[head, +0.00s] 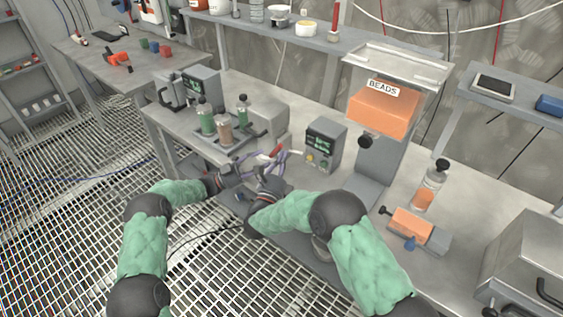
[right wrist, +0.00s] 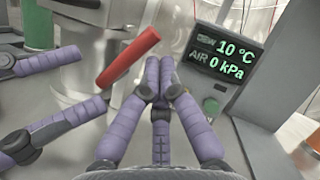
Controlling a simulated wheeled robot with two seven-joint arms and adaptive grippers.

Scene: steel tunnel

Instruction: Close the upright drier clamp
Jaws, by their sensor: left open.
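The clamp's red handle (right wrist: 128,57) slants up to the right in the right wrist view, beside a grey metal body. In the head view the red handle (head: 277,150) is small, just beyond my right gripper. My right gripper (head: 270,182) looks shut and empty; in the right wrist view its purple fingertips (right wrist: 160,64) meet just right of the handle, with no clear contact. My left gripper (head: 228,176) is open at the bench's front edge; its purple fingers come in from the left in the right wrist view. The clamp's lower parts are largely hidden.
A control box (head: 325,146) stands right of the clamp; its display reads 10 °C and AIR 0 kPa. A tray of bottles (head: 223,135) sits to the left. The orange BEADS hopper (head: 383,112) rises at right. The bench front right of centre has some free room.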

